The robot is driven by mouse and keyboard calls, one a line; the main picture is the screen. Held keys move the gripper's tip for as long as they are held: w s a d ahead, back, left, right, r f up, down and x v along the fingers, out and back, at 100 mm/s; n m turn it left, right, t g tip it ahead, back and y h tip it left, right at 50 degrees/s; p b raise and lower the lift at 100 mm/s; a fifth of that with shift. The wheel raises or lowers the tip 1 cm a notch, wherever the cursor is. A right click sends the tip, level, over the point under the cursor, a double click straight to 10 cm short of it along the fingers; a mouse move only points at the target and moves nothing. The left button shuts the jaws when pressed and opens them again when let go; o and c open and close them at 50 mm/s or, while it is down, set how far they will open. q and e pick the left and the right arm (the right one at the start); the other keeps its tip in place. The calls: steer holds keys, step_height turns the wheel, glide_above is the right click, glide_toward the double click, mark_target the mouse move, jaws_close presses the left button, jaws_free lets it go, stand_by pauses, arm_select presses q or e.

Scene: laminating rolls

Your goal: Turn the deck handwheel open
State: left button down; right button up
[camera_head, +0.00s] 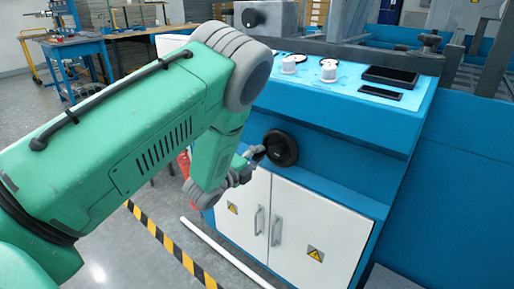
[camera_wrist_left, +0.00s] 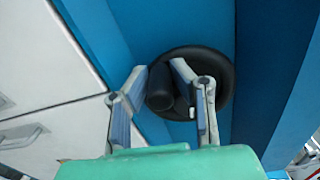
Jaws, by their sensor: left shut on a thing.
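The black round handwheel (camera_head: 281,148) sits on the blue front panel of the machine, above the white cabinet doors. In the left wrist view the handwheel (camera_wrist_left: 222,88) shows as a black disc with a thick black handle (camera_wrist_left: 160,88) sticking out toward me. My left gripper (camera_head: 252,157) is at the wheel's left side in the head view. In the left wrist view my left gripper (camera_wrist_left: 160,88) has its two fingers on either side of the handle, shut on it. Part of the wheel is hidden behind the fingers. My right gripper is not in view.
White cabinet doors (camera_head: 285,215) with grey handles and yellow warning signs are below the wheel. The blue console top (camera_head: 345,95) carries white knobs and a black screen (camera_head: 391,76). A white pipe (camera_head: 225,253) and yellow-black tape (camera_head: 160,238) lie on the floor.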

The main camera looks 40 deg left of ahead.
mark_target(284, 166)
arm_select(q)
steer(key=n, duration=0.2)
steer(key=d+f+n+p, duration=0.1)
steer(key=n+p, duration=0.1)
steer(key=n, duration=0.1)
steer(key=shift+d+f+n, duration=0.3)
steer(key=shift+d+f, duration=0.05)
steer(key=n+p, duration=0.1)
steer(key=d+n, duration=0.1)
steer(key=n, duration=0.1)
steer(key=d+f+n+p, duration=0.1)
steer(key=n, duration=0.1)
steer(key=shift+s+p, duration=0.1)
steer(key=shift+p, duration=0.2)
steer(key=d+n+p, duration=0.1)
steer(key=n, duration=0.1)
steer(key=d+n, duration=0.1)
steer(key=n, duration=0.1)
steer(key=shift+n+p, duration=0.35)
steer(key=shift+n, duration=0.05)
steer(key=shift+s+d+r+n+p, duration=0.1)
steer(key=shift+d+n+p, duration=0.25)
steer(key=shift+n, duration=0.6)
steer(key=shift+d+r+n+p, duration=0.1)
steer(key=shift+d+n+p, duration=0.25)
steer(key=shift+n, duration=0.6)
steer(key=c, duration=1.4)
jaws_free()
steer(key=shift+d, duration=0.1)
